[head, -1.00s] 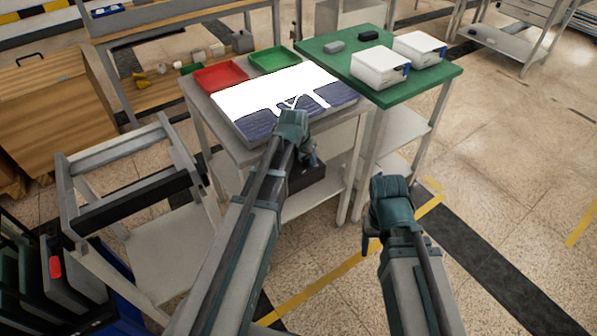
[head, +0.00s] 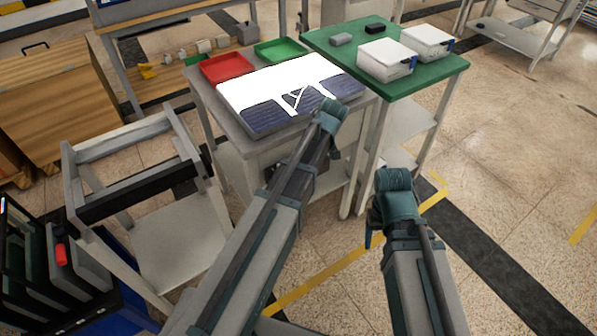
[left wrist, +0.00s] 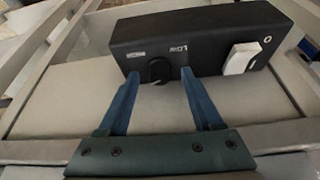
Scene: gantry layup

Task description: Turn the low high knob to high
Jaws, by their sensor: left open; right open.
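A black control box (left wrist: 210,38) fills the upper part of the left wrist view. Its round black knob (left wrist: 158,70) is on the front face, left of a white rocker switch (left wrist: 243,57). The knob's marking is too small to read. My left gripper (left wrist: 160,75) is open, its two blue fingers pointing at the box. The knob shows between the fingertips, closer to the left one; I cannot tell whether they touch it. In the head view my left arm mostly hides the box below the tabletop. My right gripper (head: 374,236) hangs low over the floor, away from the box.
A grey table (head: 200,92) carries a white-and-blue layup panel (head: 262,121), a red tray (head: 226,67) and a green tray (head: 279,51). A green-topped table (head: 440,74) with two white boxes stands right of it. A grey frame cart (head: 130,142) stands at left.

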